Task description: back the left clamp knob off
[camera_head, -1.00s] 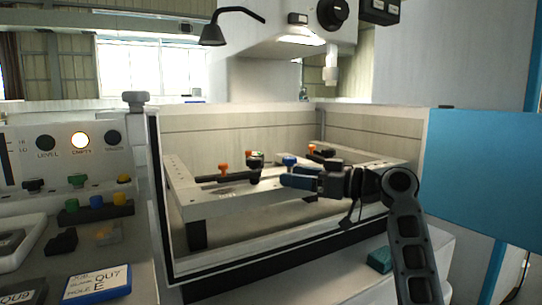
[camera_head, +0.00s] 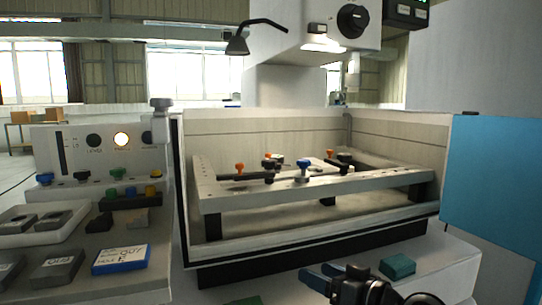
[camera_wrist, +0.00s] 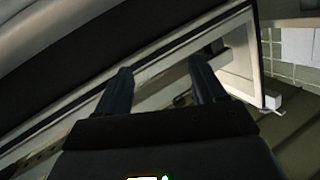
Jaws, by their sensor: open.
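Inside the open-fronted tank, a pale clamp frame (camera_head: 370,185) carries several small knobs. The leftmost is an orange knob (camera_head: 240,168) standing upright on the frame's left side, near a dark bar. A blue knob (camera_head: 303,166) stands on the front rail, and another orange knob (camera_head: 329,154) is farther back. My gripper (camera_head: 322,274) is outside the tank, low in front of it, well apart from the knobs. Its jaws are open and empty. In the wrist view my gripper (camera_wrist: 161,70) shows two dark fingers spread apart; no knob can be made out there.
The tank's front wall (camera_head: 320,240) stands between my gripper and the frame. A teal block (camera_head: 397,267) lies on the ledge right of my gripper. A blue panel (camera_head: 490,190) stands at right. The machine head (camera_head: 315,25) overhangs the tank. A console with knobs and labelled blocks is at left.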

